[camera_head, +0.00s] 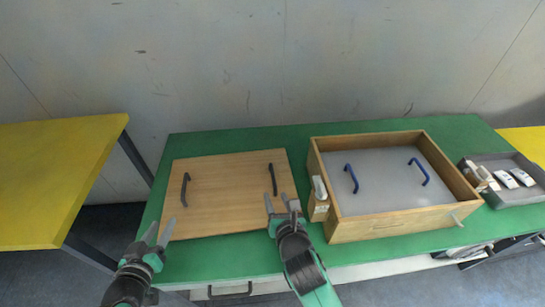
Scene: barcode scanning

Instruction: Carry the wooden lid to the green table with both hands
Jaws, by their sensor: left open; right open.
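The wooden lid (225,200) lies flat on the left part of the green table (300,139). It has a dark handle near its left side (184,190) and another near its right side (273,179). My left gripper (160,233) is open and empty, in front of the lid's front left corner. My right gripper (282,204) is open and empty near the lid's front right corner, in front of the right handle. I cannot tell how high either gripper is above the table.
A wooden box (393,226) with a grey inner panel (386,185) and two blue handles stands right of the lid. A small scanner-like device (319,196) is at its left wall. A grey tray (512,192) with small items is at the right. A yellow table (45,175) stands left.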

